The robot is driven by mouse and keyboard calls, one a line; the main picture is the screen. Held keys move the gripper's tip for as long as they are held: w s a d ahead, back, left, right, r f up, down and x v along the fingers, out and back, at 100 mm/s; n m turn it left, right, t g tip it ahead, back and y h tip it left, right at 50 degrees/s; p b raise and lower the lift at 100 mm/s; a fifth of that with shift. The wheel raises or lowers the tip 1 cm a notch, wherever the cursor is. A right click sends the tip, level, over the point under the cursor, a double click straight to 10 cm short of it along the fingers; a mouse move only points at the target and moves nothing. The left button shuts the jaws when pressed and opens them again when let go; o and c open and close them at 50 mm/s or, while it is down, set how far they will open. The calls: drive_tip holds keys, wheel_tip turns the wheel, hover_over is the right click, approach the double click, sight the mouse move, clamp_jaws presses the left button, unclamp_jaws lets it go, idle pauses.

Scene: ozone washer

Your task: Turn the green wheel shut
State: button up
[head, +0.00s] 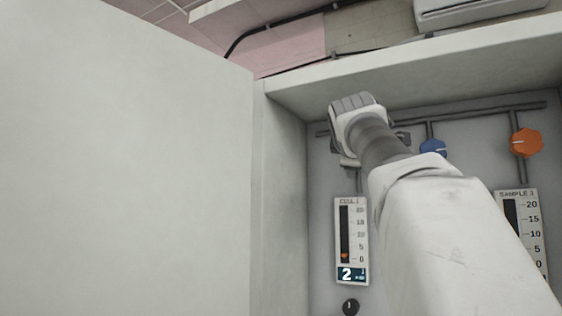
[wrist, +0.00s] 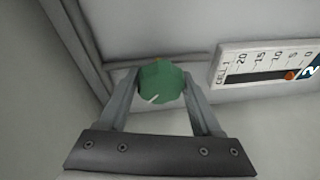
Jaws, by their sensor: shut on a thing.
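The green wheel (wrist: 160,82) is a faceted knob with a white pointer line, seen in the wrist view between my fingers. My gripper (wrist: 158,88) is shut on it, with one finger on each side of its rim. The pointer line aims toward the lower left of the wrist picture. In the head view my gripper (head: 345,162) is up against the panel at the upper left of the cabinet. My own wrist hides the green wheel there.
The CELL 1 gauge (head: 352,240) is just below my gripper, with its orange float near 0. A blue wheel (head: 433,148) and an orange wheel (head: 526,142) sit to the right on grey pipes. The cabinet's left wall (head: 282,190) and top edge (head: 420,70) are close to my arm.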

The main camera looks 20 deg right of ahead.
drive_tip(key=n+g, duration=0.1)
drive_tip(key=n, duration=0.2)
drive_tip(key=shift+f, duration=0.1)
drive_tip(key=shift+n+g, duration=0.7)
drive_tip(key=shift+n, duration=1.3)
drive_tip(key=o, duration=1.4)
drive_tip(key=shift+c, duration=0.2)
drive_tip(key=shift+s+a, duration=0.1)
drive_tip(key=b+v, duration=0.1)
drive_tip(key=v, duration=1.6)
